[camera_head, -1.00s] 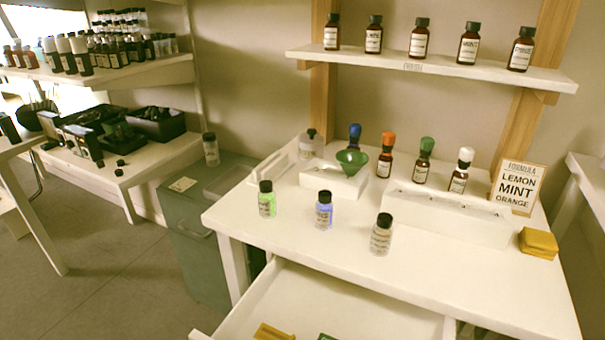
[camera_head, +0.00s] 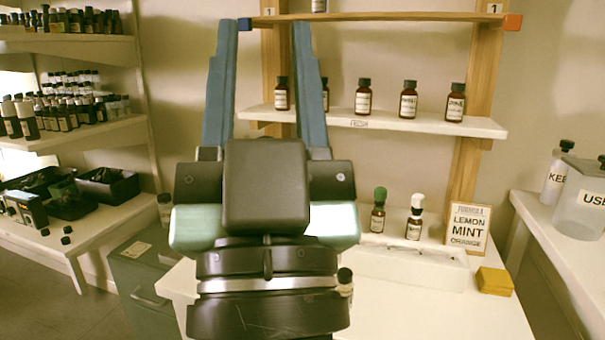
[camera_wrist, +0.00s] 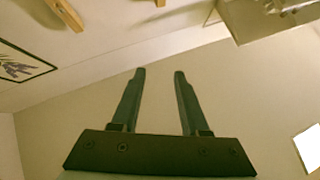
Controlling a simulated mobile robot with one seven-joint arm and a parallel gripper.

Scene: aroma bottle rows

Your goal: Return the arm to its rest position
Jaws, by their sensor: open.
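My gripper (camera_head: 267,45) stands upright in the middle of the head view, with its two blue fingers spread apart and nothing between them. It hides much of the left part of the white table (camera_head: 450,315). In the wrist view my gripper (camera_wrist: 157,75) is also open and empty.
A shelf (camera_head: 420,125) with several brown bottles is behind my gripper. Green-capped (camera_head: 378,210) and white-capped (camera_head: 414,218) bottles, a formula sign (camera_head: 467,227) and a yellow block (camera_head: 495,281) are on the table's right. A side table (camera_head: 565,215) holds containers.

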